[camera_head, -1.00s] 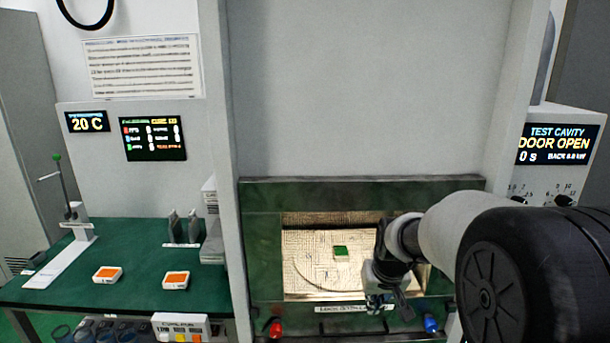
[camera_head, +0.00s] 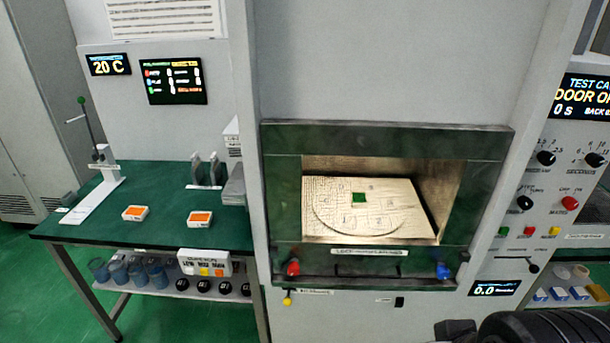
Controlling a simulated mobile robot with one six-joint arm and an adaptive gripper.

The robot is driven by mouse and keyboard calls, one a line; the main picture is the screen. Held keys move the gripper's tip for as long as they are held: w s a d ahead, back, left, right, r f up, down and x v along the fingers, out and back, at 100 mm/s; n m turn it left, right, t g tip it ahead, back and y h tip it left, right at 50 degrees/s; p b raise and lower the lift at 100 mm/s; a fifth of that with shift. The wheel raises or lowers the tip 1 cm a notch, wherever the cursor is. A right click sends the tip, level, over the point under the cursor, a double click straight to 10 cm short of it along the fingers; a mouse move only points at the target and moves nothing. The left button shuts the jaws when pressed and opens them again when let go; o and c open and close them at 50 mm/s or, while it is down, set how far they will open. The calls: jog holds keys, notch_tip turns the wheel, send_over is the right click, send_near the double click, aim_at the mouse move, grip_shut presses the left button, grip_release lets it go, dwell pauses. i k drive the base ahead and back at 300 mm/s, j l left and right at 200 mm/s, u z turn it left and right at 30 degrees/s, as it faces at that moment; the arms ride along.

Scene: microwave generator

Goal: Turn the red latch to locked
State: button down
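The red latch (camera_head: 293,268) is a small red knob at the left end of the sill below the cavity opening. A blue latch (camera_head: 442,271) sits at the right end of the same sill. A label strip (camera_head: 369,251) lies between them. The test cavity (camera_head: 450,200) is open, and a green-topped sample (camera_head: 358,198) rests on its round marked plate. My gripper is not in view; only a dark part of my arm shows at the bottom right.
A green table (camera_head: 75,222) with two orange-topped blocks (camera_head: 135,213) stands at the left. A yellow knob (camera_head: 287,301) is below the red latch. The control panel (camera_head: 560,180) at the right reads door open. The space before the cavity is clear.

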aim_at(292, 268)
jog(key=i+l+u, duration=0.65)
jog(key=i+l, duration=0.05)
jog(key=i, duration=0.05)
